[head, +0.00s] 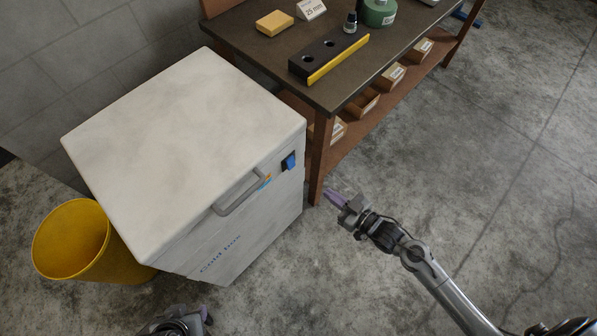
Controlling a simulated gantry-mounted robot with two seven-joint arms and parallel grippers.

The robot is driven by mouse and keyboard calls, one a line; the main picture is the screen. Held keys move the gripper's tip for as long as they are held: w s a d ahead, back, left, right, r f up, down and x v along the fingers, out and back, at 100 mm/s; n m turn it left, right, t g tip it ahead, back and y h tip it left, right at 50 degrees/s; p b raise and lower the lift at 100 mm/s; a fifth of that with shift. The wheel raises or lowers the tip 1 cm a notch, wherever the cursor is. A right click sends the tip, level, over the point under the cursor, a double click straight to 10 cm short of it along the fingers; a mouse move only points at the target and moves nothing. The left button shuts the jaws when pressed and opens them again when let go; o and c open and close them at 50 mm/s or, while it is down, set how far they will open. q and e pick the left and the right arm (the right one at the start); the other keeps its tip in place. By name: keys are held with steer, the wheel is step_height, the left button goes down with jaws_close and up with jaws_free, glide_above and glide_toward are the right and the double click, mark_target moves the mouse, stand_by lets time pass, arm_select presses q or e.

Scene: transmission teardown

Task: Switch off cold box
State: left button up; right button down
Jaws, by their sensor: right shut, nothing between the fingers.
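The cold box (185,140) is a white chest with a closed lid at the left of the head view. Its front has a grey bar handle (240,192), an orange mark and a blue switch (289,161) near the upper right corner. Whether the switch is on or off is too small to tell. My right gripper (331,194) is shut and empty, to the right of the box front, apart from the switch. My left gripper (205,315) shows only in part at the bottom edge, below the box; its fingers cannot be made out clearly.
A brown workbench (245,45) stands right behind the box, with a black block, a yellow sponge and a green container on top. Its lower shelf holds small cartons. A yellow bucket (70,240) stands left of the box. The concrete floor at right is clear.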

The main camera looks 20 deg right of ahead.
mark_target(291, 166)
steer(key=b+x, duration=0.4)
steer(key=x, duration=0.8)
steer(key=shift+w+a+f, duration=0.15)
steer(key=shift+w, duration=0.15)
steer(key=shift+w+a+b, duration=0.3)
steer(key=shift+w, duration=0.3)
